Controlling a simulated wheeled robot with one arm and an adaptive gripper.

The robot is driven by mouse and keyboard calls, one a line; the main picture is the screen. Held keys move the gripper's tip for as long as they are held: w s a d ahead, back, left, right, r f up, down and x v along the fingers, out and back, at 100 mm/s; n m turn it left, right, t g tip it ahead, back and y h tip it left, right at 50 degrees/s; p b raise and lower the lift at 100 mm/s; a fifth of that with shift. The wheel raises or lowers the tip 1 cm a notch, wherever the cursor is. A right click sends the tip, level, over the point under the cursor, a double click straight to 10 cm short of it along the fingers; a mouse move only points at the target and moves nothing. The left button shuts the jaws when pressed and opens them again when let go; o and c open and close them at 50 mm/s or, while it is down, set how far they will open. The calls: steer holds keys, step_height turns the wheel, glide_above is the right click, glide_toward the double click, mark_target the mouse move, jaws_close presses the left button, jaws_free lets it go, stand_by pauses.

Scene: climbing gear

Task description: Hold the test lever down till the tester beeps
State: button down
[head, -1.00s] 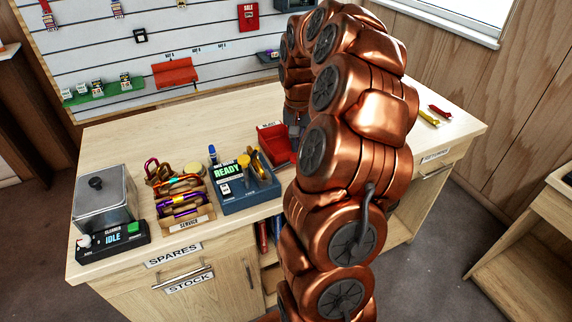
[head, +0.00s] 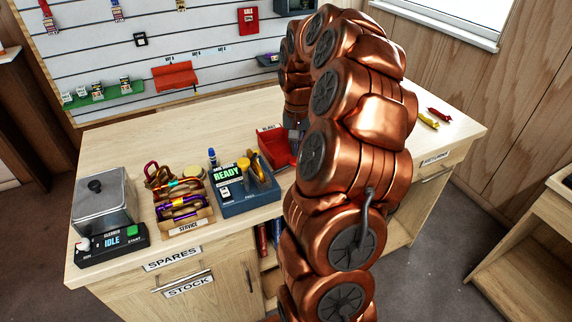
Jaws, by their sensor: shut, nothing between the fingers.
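The tester (head: 248,203) is a blue-grey box on the workbench, with a screen that reads READY in green. A yellow round part and an upright lever-like part (head: 258,168) stand on its right side; which piece is the test lever is hard to tell at this size. My gripper (head: 293,128) shows only in part, dark and small, at the far end of my copper arm. It is shut and empty, above or beside the red bin, behind and to the right of the tester, and apart from it. My arm hides part of it.
The red bin (head: 274,150) stands just behind the tester. A tray of carabiners marked SERVICE (head: 189,228) is to its left, then a cleaner reading IDLE (head: 113,243) and a metal tank (head: 104,208). The bench behind these is clear. Red and yellow items (head: 428,121) lie at right.

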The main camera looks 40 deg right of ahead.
mark_target(296, 159)
steer(key=shift+f+b, duration=1.95)
steer(key=shift+f, duration=1.05)
steer(key=shift+r, duration=0.15)
steer(key=shift+r+p, duration=0.45)
steer(key=shift+r, duration=4.3)
